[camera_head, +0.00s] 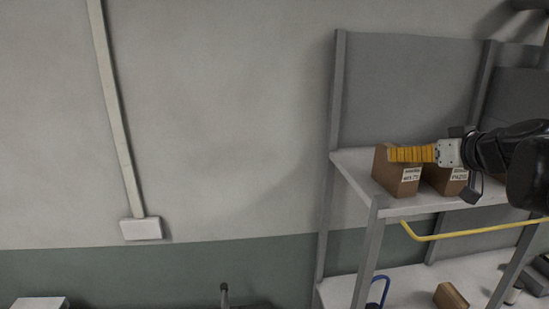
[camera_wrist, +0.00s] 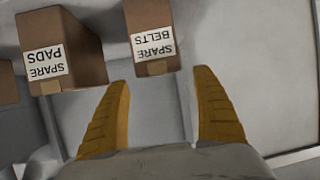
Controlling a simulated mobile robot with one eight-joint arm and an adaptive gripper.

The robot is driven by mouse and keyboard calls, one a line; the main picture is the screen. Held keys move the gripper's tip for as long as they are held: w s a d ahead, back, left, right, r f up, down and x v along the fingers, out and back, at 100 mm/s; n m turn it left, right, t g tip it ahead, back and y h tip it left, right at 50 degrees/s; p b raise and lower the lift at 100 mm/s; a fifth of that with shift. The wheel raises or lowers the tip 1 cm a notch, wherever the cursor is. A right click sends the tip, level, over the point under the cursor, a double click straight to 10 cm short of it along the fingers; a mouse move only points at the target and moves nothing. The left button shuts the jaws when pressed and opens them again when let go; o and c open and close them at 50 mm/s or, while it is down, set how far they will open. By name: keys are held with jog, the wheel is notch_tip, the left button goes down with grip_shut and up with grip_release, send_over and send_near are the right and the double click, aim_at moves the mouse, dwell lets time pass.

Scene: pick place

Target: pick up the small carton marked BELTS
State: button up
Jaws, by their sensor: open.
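The small brown carton marked SPARE BELTS (camera_wrist: 148,22) is at the top middle of the wrist view, its white label upside down there. In the head view it appears to be the left carton (camera_head: 397,181) on the upper shelf, though its label is hard to read. My gripper (camera_wrist: 163,78) is open and empty. Its yellow fingers are spread wider than the carton, which sits just beyond and between the fingertips in the wrist view. In the head view my gripper (camera_head: 392,155) overlaps the upper part of the carton and hides some of it.
A carton marked SPARE PADS (camera_wrist: 62,40) stands beside it, left in the wrist view. A similar carton (camera_head: 443,179) is right of it in the head view. The upper shelf (camera_head: 352,165) has a little bare room at its left end. A yellow rail (camera_head: 470,231) runs below.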

jog(key=p+x, duration=0.1)
jog(key=x, duration=0.4)
jog(key=shift+w+r, duration=0.1)
jog(key=shift+r, duration=0.05)
jog(key=shift+w, duration=0.3)
jog(key=shift+s+a, duration=0.1)
jog(key=shift+s, duration=0.1)
jog(key=c, duration=1.4)
